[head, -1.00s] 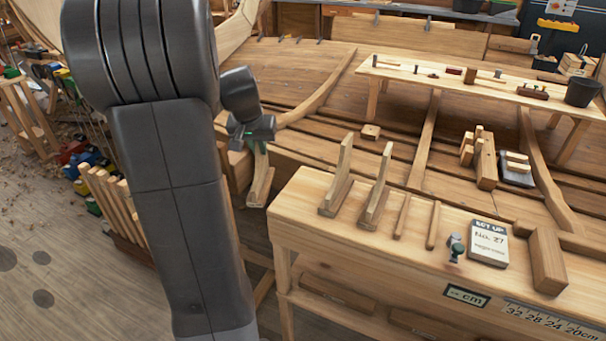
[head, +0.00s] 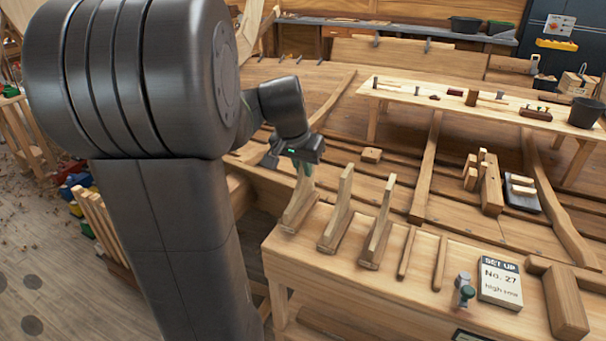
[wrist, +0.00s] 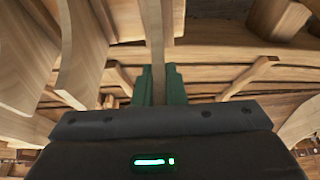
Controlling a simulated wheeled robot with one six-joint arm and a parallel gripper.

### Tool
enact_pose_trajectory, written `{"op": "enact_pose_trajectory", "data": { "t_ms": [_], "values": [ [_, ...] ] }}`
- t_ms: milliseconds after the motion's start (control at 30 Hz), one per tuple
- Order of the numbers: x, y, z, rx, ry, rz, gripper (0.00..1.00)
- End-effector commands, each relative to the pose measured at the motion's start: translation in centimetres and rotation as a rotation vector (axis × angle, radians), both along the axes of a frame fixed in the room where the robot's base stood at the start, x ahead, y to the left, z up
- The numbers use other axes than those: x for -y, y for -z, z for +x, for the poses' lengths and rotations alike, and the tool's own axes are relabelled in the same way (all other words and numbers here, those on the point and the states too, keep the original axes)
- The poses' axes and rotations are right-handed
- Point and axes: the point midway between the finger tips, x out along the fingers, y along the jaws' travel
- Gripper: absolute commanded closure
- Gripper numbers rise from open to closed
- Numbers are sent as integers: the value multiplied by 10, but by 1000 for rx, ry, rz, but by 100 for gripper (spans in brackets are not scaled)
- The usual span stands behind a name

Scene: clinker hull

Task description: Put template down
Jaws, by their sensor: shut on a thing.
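My gripper (head: 304,170) is shut on the upright of a pale wooden template (head: 301,207) with a broader foot. In the head view its foot appears over the left end of the bench top (head: 335,270); I cannot tell whether it touches. In the wrist view the green fingers (wrist: 160,86) close on the template's upright (wrist: 154,40). Two similar templates stand upright on the bench to its right, a nearer-by one (head: 338,212) and a farther one (head: 377,228). The held template is about upright and roughly in line with them.
Two thin wooden strips (head: 407,252) (head: 439,263), a small green-and-grey clamp (head: 465,292), a set-up card (head: 499,281) and a wooden block (head: 566,303) lie farther right on the bench. The planked hull (head: 330,165) is behind. A second long table (head: 440,95) stands beyond.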

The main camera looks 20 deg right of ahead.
Motion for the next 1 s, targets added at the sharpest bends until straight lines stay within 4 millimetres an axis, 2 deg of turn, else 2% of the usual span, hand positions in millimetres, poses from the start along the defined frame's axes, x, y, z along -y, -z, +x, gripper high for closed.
{"op": "enact_pose_trajectory", "data": {
  "t_ms": [133, 533, 567, 633, 667, 1000],
  "values": [
    [0, 18, 0, -1, 0, 0, 100],
    [0, 24, 0, 0, 0, 0, 100],
    [0, 23, 0, 0, 0, 0, 84],
    [0, 23, 0, 0, 0, 0, 70],
    [0, 23, 0, 0, 0, 0, 68],
    [0, 19, 0, 0, 0, 0, 68]
  ]
}}
